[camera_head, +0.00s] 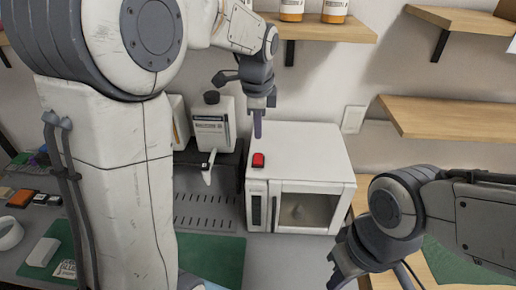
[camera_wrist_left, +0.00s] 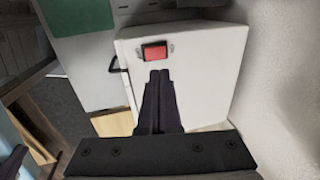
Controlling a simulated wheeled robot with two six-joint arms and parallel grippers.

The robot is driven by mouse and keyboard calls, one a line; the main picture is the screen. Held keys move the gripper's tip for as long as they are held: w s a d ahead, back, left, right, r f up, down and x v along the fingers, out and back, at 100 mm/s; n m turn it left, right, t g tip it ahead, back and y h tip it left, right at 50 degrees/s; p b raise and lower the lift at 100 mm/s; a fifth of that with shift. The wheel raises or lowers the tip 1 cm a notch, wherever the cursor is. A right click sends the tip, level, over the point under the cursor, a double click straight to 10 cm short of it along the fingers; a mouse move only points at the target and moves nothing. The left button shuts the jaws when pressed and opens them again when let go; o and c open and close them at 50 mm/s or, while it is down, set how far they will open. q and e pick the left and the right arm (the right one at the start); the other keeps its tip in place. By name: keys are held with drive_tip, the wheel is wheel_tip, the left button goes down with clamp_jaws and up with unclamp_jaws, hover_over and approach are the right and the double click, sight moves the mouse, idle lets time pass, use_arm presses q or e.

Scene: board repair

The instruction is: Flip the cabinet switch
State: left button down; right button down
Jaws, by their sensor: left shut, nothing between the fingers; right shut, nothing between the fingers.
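The cabinet (camera_head: 305,150) is a white box with a windowed front door and a small dark panel at its front left. Its red switch (camera_head: 258,160) sits on the top near the front left corner. My left gripper (camera_head: 257,132) is shut and empty, pointing down above the cabinet top, just behind and above the switch. In the left wrist view the switch (camera_wrist_left: 154,52) lies just beyond the closed fingertips (camera_wrist_left: 159,74); contact cannot be seen clearly. My right gripper (camera_head: 343,272) is shut and empty at the lower right, in front of the cabinet.
A white dispenser-like machine (camera_head: 212,122) stands left of the cabinet. Wooden shelves (camera_head: 440,118) are on the wall at right, and one (camera_head: 335,30) with bottles is above. A green mat (camera_head: 220,260) lies at the front left. The space above the cabinet is mostly free.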

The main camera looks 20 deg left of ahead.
sight(259, 156)
use_arm(q)
drive_tip(key=x, duration=0.8)
drive_tip(key=shift+f+p, duration=0.3)
drive_tip(key=shift+p, duration=0.05)
